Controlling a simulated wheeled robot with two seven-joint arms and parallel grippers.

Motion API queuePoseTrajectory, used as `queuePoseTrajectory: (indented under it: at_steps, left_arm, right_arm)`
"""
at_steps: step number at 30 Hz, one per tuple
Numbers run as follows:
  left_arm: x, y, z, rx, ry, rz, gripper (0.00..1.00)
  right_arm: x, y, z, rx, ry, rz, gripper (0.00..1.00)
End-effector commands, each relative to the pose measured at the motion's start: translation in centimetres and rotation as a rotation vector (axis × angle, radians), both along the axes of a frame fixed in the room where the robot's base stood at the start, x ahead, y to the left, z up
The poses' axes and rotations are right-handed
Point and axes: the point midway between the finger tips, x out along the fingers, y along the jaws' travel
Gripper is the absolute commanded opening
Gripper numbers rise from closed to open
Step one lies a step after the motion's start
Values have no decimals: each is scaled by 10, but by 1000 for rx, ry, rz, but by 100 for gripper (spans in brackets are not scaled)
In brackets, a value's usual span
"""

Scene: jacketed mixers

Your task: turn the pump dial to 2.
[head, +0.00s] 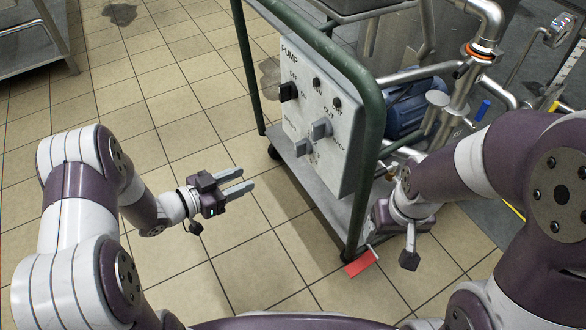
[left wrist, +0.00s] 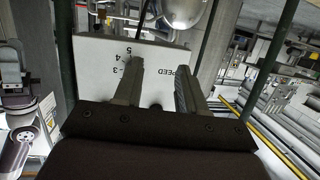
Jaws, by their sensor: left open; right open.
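The pump panel (head: 322,115) is a pale board marked PUMP on a green-framed cart. It carries a black switch knob (head: 288,91), a grey knob (head: 320,128) and a lower-left grey knob (head: 302,147). The settings are too small to read. In the left wrist view the panel (left wrist: 100,58) appears upside down with 3, 4, 5 and SPEED; a dark bit of a dial (left wrist: 156,107) shows between my fingers. My left gripper (head: 246,180) is open and empty, left of the panel and apart from it. My right gripper (head: 385,216) is by the cart's near post, its fingers unclear.
The green cart frame (head: 368,160) rises at the panel's right edge. A blue motor (head: 415,105) and steel pipes (head: 480,50) stand behind it. A red tag (head: 361,263) shows at the cart's foot. The tiled floor (head: 150,90) is clear left of the cart.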

Motion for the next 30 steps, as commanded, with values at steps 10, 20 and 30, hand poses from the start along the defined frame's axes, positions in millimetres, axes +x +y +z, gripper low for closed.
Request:
queuePoseTrajectory:
  at_steps: [10,20,30]
  left_arm:
    - [-3,-40,47,-196,-115,-143,40]
    - [37,-109,46,-194,-116,-139,40]
    - [49,-128,51,-194,-113,-134,40]
  right_arm:
    - [0,0,-12,0,0,0,77]
    - [0,0,-49,0,1,0,77]
    - [0,0,-56,0,0,0,77]
